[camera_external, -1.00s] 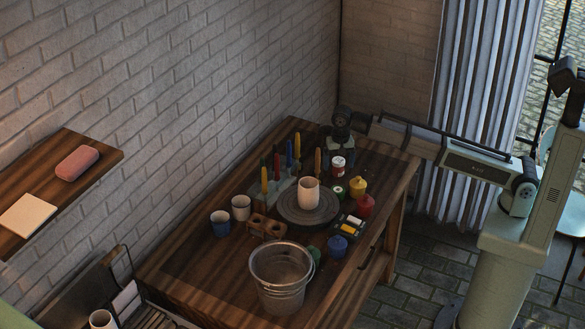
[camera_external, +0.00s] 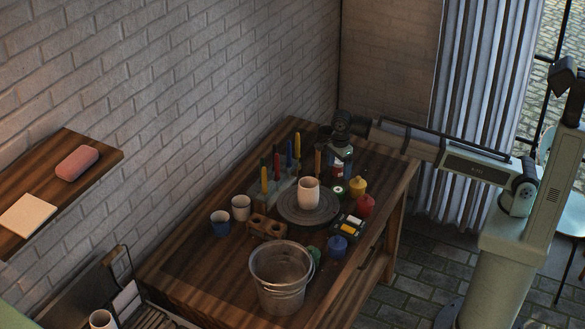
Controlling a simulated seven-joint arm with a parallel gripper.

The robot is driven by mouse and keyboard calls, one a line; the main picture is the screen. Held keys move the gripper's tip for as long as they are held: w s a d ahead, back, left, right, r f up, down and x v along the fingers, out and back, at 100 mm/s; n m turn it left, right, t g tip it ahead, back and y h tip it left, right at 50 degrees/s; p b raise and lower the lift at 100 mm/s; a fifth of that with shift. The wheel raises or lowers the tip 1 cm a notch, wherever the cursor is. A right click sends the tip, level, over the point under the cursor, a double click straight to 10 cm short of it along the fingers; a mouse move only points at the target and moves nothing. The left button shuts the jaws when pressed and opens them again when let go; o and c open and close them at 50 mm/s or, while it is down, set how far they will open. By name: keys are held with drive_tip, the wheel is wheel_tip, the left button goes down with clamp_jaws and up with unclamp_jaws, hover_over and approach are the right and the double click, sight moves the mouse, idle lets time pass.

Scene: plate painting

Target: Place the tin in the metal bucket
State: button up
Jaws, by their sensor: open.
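The tin (camera_external: 337,174), small with a red and white side, stands at the far end of the wooden table, mostly hidden by my gripper. My gripper (camera_external: 338,163) points down right at the tin and is open; whether its fingers touch the tin cannot be told. The metal bucket (camera_external: 281,288) stands upright at the near end of the table, and its visible inside looks empty.
Between the tin and bucket stand a round turntable (camera_external: 328,214) with a pale cup (camera_external: 308,190), a paint box (camera_external: 347,228), and yellow (camera_external: 358,186), red (camera_external: 365,205) and blue (camera_external: 338,246) pots. Upright coloured tools (camera_external: 276,165) stand along the wall side.

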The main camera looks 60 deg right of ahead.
sight(338, 189)
drive_tip(key=shift+f, duration=6.05)
drive_tip(key=c, duration=1.3)
